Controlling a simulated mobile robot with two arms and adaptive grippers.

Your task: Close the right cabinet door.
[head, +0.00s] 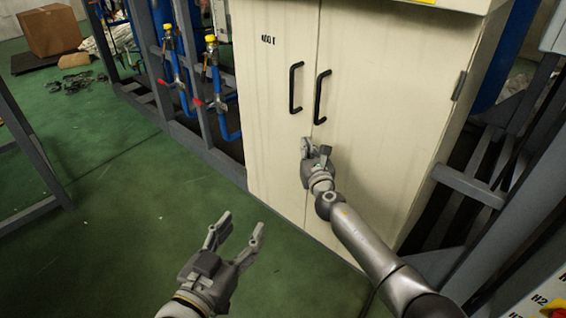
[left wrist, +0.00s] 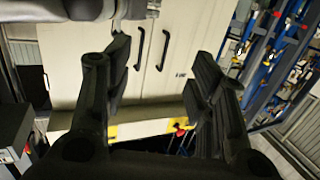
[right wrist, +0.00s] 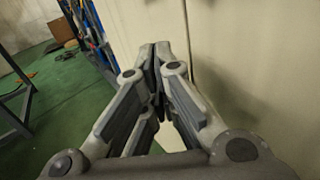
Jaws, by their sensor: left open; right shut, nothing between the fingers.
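The right cabinet door (head: 385,120) is cream with a black handle (head: 321,97). In the head view it looks flush with the left door (head: 275,130), a thin seam between them. My right gripper (head: 312,148) is shut and empty, at the door's face near the seam, below the handles; I cannot tell whether it touches. In the right wrist view its fingers (right wrist: 160,65) are together against the cream panel. My left gripper (head: 238,232) is open and empty above the green floor, left of the cabinet. Both handles also show in the left wrist view, including the right door's handle (left wrist: 139,48).
Blue pipes with red valves (head: 215,95) in a grey frame stand left of the cabinet. A grey metal frame (head: 470,185) is close on the right. A cardboard box (head: 50,32) lies far left. The green floor (head: 120,200) is mostly clear in front.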

